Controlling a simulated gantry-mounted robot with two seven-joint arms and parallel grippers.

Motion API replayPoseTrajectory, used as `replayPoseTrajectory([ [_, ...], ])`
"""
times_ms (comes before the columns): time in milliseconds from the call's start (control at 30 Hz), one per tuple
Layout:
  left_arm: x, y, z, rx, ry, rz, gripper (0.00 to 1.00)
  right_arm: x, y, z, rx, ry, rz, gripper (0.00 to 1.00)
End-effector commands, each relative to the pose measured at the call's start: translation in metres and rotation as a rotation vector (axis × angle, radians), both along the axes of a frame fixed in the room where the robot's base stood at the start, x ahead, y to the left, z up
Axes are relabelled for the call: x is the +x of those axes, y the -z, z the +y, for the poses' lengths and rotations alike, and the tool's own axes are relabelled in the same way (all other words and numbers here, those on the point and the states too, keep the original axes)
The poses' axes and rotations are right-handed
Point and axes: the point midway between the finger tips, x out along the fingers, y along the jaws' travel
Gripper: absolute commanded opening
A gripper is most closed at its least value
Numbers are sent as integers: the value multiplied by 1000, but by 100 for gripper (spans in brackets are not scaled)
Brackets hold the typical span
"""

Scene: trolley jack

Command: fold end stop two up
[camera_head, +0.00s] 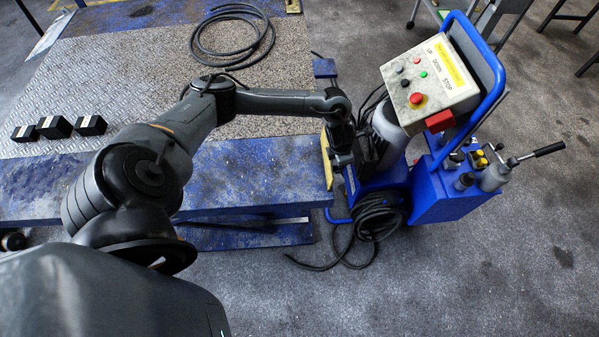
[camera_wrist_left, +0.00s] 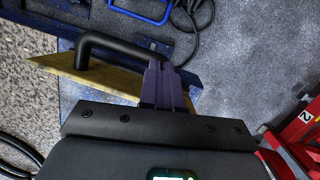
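The end stop is a yellow plate at the right end of the blue lift platform, and part of it (camera_head: 327,160) shows as a narrow strip beside my gripper. In the left wrist view the yellow plate (camera_wrist_left: 100,78) carries a black bar handle (camera_wrist_left: 112,46). My left gripper (camera_head: 341,158) is at this end stop. In the wrist view its fingers (camera_wrist_left: 166,84) are close together, with the handle bar running in between them; they look shut on it. The exact tilt of the plate is hard to tell. My right gripper is in neither view.
A blue trolley (camera_head: 440,190) with a control box (camera_head: 428,80) stands close to the right of my gripper. A coiled black hose (camera_head: 378,218) lies below it. Several black blocks (camera_head: 55,127) sit on the platform at left. A red object (camera_wrist_left: 300,130) shows at the wrist view's right.

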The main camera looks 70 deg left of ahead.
Motion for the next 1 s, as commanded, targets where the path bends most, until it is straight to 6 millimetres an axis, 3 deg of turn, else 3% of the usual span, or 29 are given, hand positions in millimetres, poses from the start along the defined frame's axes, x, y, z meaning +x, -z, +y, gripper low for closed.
replayPoseTrajectory([
  [700, 2, 8, -1, 1, -9, -1, 0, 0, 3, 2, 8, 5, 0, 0],
  [1000, 4, -15, -2, 0, -10, -2, 0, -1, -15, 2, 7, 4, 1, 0],
])
